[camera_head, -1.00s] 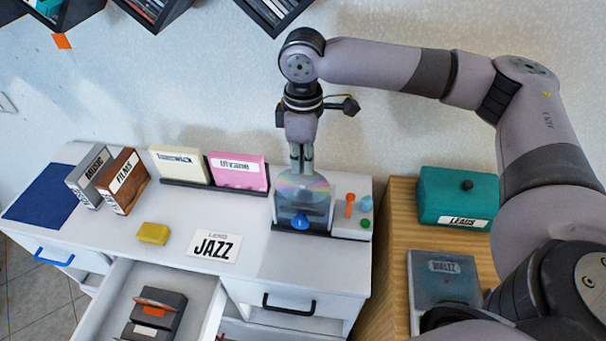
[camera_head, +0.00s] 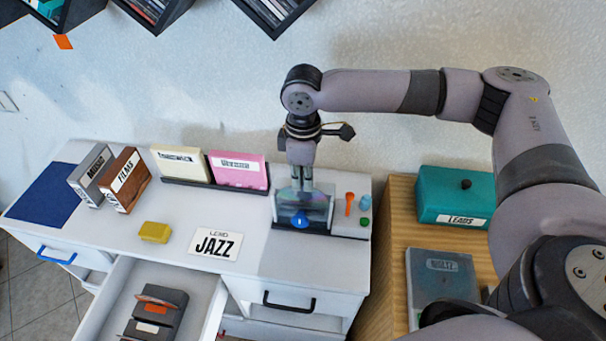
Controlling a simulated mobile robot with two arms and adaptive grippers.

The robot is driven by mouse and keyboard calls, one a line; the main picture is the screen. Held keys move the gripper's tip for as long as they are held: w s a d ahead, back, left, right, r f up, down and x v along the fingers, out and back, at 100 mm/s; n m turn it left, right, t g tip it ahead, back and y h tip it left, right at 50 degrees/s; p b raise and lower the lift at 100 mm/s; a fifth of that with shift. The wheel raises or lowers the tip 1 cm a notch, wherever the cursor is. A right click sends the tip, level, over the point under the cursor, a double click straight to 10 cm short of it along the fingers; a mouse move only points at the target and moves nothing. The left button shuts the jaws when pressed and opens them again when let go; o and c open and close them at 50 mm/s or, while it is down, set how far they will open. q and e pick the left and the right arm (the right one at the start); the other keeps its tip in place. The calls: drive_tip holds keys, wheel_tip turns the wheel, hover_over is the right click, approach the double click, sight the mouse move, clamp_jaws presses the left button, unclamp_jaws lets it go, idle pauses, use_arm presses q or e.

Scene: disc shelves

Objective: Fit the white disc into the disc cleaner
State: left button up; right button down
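The disc (camera_head: 318,205) looks shiny and see-through, with rainbow tints, and stands upright in the disc cleaner. The disc cleaner (camera_head: 320,229) is a dark-based unit with a blue knob (camera_head: 299,221) on its front, at the right end of the white counter. My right gripper (camera_head: 301,185) points straight down over the cleaner, its fingers close together at the top of the disc. It appears shut on the disc's upper edge. The fingertips are hard to make out against the disc. My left gripper is not in view.
A white panel with orange, light blue and green pieces (camera_head: 350,204) adjoins the cleaner's right. Pink (camera_head: 238,172) and cream cases stand to its left. A yellow block (camera_head: 155,232) and JAZZ card (camera_head: 215,244) lie in front. An open drawer (camera_head: 205,290) juts forward; a teal box (camera_head: 452,190) stands right.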

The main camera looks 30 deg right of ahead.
drive_tip(key=shift+f, duration=0.15)
drive_tip(key=c, duration=1.8)
unclamp_jaws()
drive_tip(key=shift+r+b, duration=0.4)
drive_tip(key=shift+r, duration=0.1)
wheel_tip(320, 180, up, 12)
drive_tip(key=shift+r+b, duration=0.15)
drive_tip(key=shift+b, duration=0.3)
